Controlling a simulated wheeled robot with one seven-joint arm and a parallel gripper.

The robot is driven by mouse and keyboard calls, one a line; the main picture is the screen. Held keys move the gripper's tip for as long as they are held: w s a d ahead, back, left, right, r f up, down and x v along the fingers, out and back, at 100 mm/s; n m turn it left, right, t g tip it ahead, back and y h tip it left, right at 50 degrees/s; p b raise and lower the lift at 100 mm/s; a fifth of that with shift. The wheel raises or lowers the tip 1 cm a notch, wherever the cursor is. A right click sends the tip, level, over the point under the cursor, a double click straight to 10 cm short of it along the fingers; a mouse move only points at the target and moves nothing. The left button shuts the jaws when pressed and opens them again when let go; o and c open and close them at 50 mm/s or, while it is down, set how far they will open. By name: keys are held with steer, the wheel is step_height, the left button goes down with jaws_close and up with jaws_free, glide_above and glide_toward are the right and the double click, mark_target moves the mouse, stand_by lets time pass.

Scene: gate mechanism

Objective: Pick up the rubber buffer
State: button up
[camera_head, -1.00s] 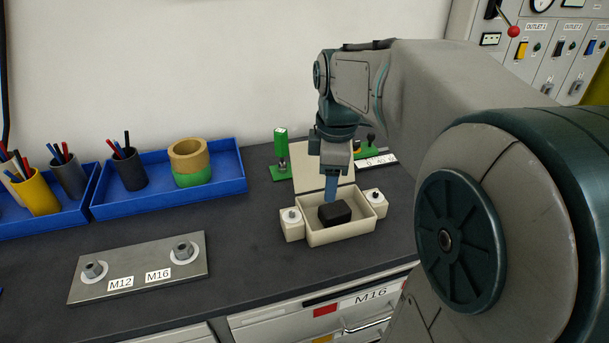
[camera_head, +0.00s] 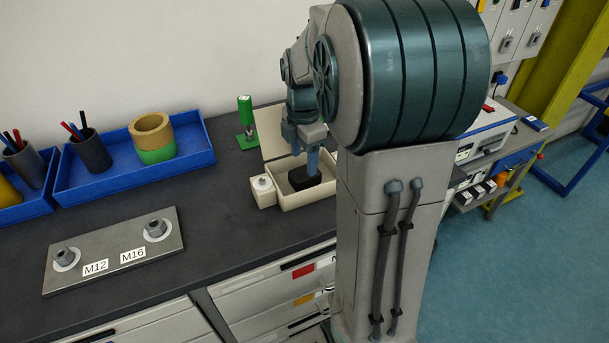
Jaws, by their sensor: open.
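The rubber buffer is most likely the black block (camera_head: 303,178) lying in an open cream box (camera_head: 283,204) on the dark workbench. My gripper (camera_head: 305,160) points down into the box, its blue fingers apart at the block. One finger is at the block's far left, the other at its right. I cannot tell whether they touch it. My own arm hides the right side of the box.
A steel plate (camera_head: 112,262) marked M12 and M16 lies to the left. Blue trays (camera_head: 192,181) with pen cups and rings stand at the back. A green clamp (camera_head: 246,115) stands behind the box. The bench (camera_head: 215,235) between plate and box is clear.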

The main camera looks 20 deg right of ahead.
mark_target(305, 171)
steer(key=shift+s+f+p, duration=0.2)
steer(key=shift+f+p, duration=0.55)
steer(key=shift+f, duration=1.95)
steer(key=c, duration=0.8)
steer(key=shift+r, duration=0.1)
